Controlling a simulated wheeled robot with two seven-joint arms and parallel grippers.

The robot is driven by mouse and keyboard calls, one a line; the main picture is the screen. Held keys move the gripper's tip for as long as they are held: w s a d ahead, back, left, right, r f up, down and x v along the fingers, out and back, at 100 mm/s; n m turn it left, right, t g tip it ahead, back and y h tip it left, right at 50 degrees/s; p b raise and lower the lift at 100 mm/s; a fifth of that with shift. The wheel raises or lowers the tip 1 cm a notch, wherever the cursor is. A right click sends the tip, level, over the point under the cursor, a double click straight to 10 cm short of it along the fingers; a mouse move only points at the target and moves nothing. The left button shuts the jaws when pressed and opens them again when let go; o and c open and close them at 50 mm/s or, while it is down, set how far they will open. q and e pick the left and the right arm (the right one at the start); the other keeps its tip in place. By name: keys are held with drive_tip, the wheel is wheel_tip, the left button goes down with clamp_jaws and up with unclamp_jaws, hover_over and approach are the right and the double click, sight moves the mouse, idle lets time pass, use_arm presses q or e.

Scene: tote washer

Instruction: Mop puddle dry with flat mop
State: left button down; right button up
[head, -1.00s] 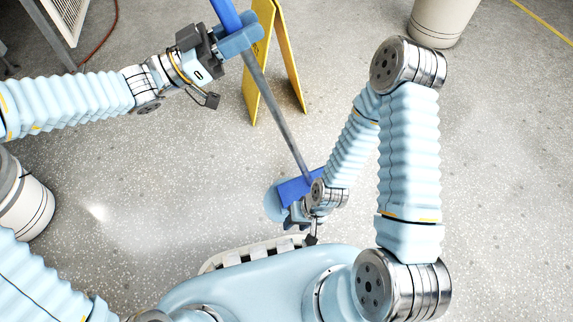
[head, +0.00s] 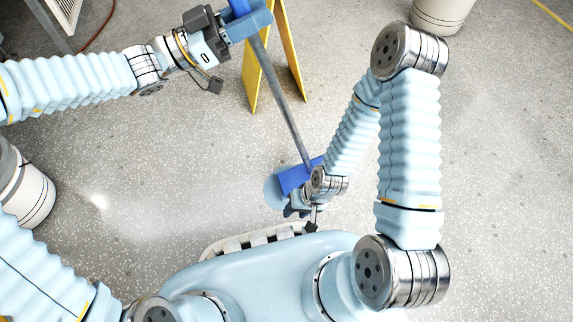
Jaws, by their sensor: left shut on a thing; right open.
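The flat mop has a grey pole (head: 284,101) with a blue upper grip and a blue head (head: 296,178) low in the middle of the picture. My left gripper (head: 247,20) is shut on the blue grip at the top. My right gripper (head: 285,203), open, is beside the mop head, partly hidden by its own wrist; I cannot tell whether they touch. A faint shiny wet patch, seemingly the puddle (head: 145,205), lies on the speckled floor left of the mop head. Its edges are unclear.
A yellow folding floor sign (head: 252,75) stands just behind the mop pole. A pale bin (head: 32,195) is at the left edge, and another (head: 437,14) is at the top right. A vented white panel (head: 66,10) and red hose are top left. Floor at right is clear.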

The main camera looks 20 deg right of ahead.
use_arm(q)
drive_tip(key=d+f+y, duration=0.2)
drive_tip(key=d+y, duration=0.1)
drive_tip(key=d, duration=1.4)
drive_tip(key=shift+w+d, duration=0.25)
drive_tip(key=shift+w, duration=0.2)
drive_tip(key=shift+f, duration=0.1)
drive_tip(key=a, duration=2.1)
drive_tip(key=shift+s+a, duration=0.3)
drive_tip(key=shift+s, duration=0.1)
drive_tip(key=d+f+y+p, duration=0.1)
drive_tip(key=d+y+p, duration=0.2)
drive_tip(key=d, duration=1.7)
drive_tip(key=shift+w+d+f+y, duration=0.15)
drive_tip(key=shift+w+d+y, duration=0.15)
drive_tip(key=shift+w+d, duration=0.1)
